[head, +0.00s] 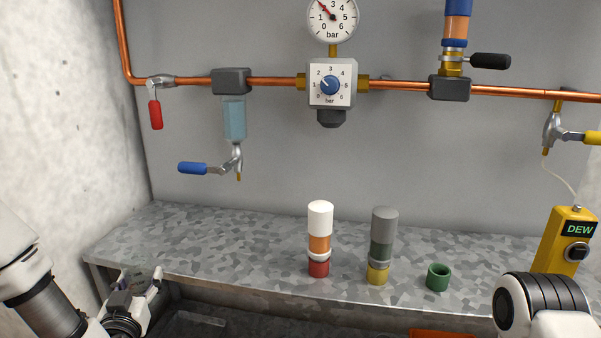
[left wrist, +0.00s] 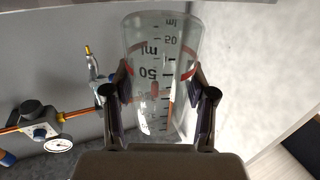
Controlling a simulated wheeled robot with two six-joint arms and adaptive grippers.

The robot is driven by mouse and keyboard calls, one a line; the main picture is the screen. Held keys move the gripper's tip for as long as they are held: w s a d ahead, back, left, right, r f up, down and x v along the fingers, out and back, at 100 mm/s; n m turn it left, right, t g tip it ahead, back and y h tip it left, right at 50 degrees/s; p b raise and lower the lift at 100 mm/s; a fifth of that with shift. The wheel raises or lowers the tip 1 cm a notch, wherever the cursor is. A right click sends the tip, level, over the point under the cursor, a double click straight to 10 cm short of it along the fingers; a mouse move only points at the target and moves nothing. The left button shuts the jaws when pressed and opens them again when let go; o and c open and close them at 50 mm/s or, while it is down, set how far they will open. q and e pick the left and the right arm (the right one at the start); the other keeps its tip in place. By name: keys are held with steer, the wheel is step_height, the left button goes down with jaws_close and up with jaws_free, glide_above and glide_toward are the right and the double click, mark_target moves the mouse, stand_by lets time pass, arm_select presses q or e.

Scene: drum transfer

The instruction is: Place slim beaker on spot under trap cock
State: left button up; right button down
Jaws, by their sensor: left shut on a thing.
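The slim beaker (left wrist: 158,65) is clear, with "ml" marks, and lies between the fingers of my left gripper (left wrist: 158,95) in the left wrist view. The left gripper (head: 140,290) is shut on it, low at the left front corner of the bench in the head view; the beaker hardly shows there. The trap cock (head: 237,160) has a blue lever and hangs below a bluish bowl, up and to the right of the gripper. No marked spot can be made out on the bench below it. My right gripper is out of view.
The grey bench (head: 215,230) is clear below the trap cock. A white-topped filter stack (head: 319,240), a grey-topped stack (head: 382,245) and a green ring (head: 438,277) stand to the right. A yellow DEW meter (head: 564,240) stands at far right. A concrete wall is at left.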

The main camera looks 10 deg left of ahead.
arm_select(q)
steer(key=w+d+r+m+h+p, duration=0.2)
steer(key=d+h+p, duration=0.1)
steer(key=d+p, duration=0.65)
steer(key=w+d+r+m+h+p, duration=0.2)
steer(key=d+h+p, duration=0.1)
steer(key=d+p, duration=0.65)
steer(key=shift+n+t+y, duration=0.3)
steer(key=shift+t+y, duration=0.1)
steer(key=s+r, duration=0.1)
steer(key=s, duration=0.1)
steer(key=s+r, duration=0.1)
steer(key=r, duration=0.1)
steer(key=shift+s+a+r, duration=0.15)
steer(key=shift+s, duration=0.2)
